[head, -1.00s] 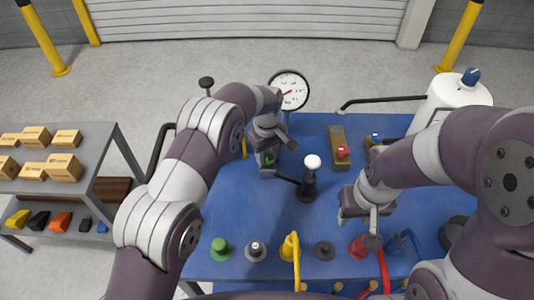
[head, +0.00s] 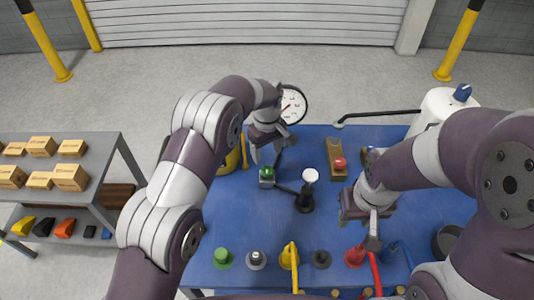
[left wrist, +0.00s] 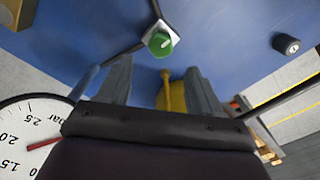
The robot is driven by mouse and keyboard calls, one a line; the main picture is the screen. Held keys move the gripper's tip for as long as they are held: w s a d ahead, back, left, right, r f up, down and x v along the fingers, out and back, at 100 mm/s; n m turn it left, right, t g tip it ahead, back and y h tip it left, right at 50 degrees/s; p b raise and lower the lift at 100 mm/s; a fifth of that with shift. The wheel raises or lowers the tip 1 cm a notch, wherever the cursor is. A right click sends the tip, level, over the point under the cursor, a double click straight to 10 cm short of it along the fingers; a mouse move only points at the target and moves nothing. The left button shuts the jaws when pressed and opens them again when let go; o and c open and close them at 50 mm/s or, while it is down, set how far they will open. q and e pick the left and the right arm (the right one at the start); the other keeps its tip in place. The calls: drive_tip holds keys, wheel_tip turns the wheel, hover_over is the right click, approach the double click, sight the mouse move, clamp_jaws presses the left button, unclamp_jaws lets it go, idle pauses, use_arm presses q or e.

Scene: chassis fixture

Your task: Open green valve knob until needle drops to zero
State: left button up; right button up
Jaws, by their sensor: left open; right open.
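The green valve knob (head: 267,170) sits on a small grey block on the blue table, with a dark pipe running from it. It also shows in the left wrist view (left wrist: 160,42), with a pale line on top. My left gripper (head: 266,155) is open and empty, just behind and above the knob, apart from it. Its spread fingers show in the left wrist view (left wrist: 158,75). The white round gauge (head: 293,104) is partly hidden by my left arm. In the left wrist view the gauge (left wrist: 30,125) has its red needle between 1.5 and 2.0. My right gripper (head: 358,226) is open over the table's right side.
A white-topped black post (head: 310,175) stands right of the knob. A red button box (head: 339,164) is farther right. A yellow container (head: 230,160) stands beside my left arm. Several coloured fittings, including another green one (head: 222,257), line the front edge. Shelves stand left.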

use_arm(q)
wheel_tip(320, 180, up, 5)
drive_tip(key=p, duration=0.3)
drive_tip(key=shift+r, duration=0.15)
use_arm(e)
wheel_tip(320, 180, up, 5)
use_arm(q)
drive_tip(key=s+a+m+b, duration=0.3)
drive_tip(key=s+a, duration=0.6)
drive_tip(key=s, duration=0.4)
drive_tip(key=s+a+r+m+t+b, duration=0.1)
drive_tip(key=s+a+m+b, duration=0.2)
drive_tip(key=s+a, duration=0.6)
drive_tip(key=shift+s+r+m+b, duration=0.15)
drive_tip(key=shift+s+m+b, duration=0.3)
drive_tip(key=shift+s, duration=1.4)
use_arm(e)
wheel_tip(320, 180, down, 7)
